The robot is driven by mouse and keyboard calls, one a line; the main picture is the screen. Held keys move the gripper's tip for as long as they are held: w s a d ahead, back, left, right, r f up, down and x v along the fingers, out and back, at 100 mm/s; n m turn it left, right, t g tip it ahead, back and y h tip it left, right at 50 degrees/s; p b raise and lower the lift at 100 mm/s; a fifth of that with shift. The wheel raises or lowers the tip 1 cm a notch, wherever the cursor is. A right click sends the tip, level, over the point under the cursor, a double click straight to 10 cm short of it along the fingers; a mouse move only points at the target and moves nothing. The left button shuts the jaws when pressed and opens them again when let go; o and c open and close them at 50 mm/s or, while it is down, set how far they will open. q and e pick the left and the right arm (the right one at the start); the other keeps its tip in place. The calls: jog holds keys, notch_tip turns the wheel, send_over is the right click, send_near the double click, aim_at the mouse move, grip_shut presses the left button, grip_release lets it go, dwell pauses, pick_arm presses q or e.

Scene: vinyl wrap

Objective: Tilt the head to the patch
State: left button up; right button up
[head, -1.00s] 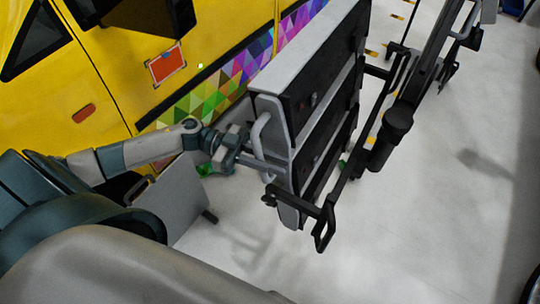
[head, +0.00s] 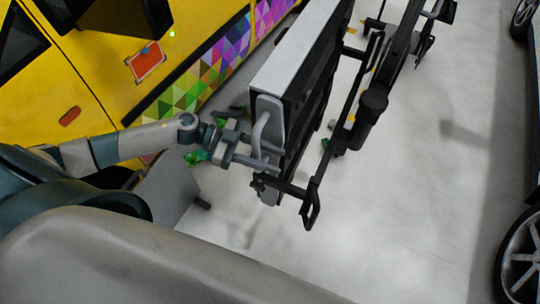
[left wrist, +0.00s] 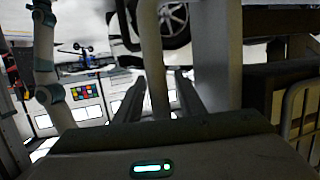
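The lamp head (head: 290,58) is a long box with a pale grey side and dark panels, on a black jointed stand arm (head: 372,105). It is steeply tilted, and its dark faces are seen nearly edge-on. The patch (head: 147,62) is a small orange-red rectangle with a pale border on the yellow car body. My left gripper (head: 246,147) is at the grey handle (head: 259,132) on the head's near end. My right gripper is out of view.
The yellow car (head: 85,65) with a coloured triangle strip (head: 215,65) stands at the left. A black bracket (head: 312,205) juts from the lamp's lower end. Another vehicle's wheel (head: 520,258) is at the lower right. Grey floor (head: 430,190) right of the lamp is clear.

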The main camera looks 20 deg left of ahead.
pick_arm(q)
jog(key=shift+a, duration=0.1)
dwell(0.4)
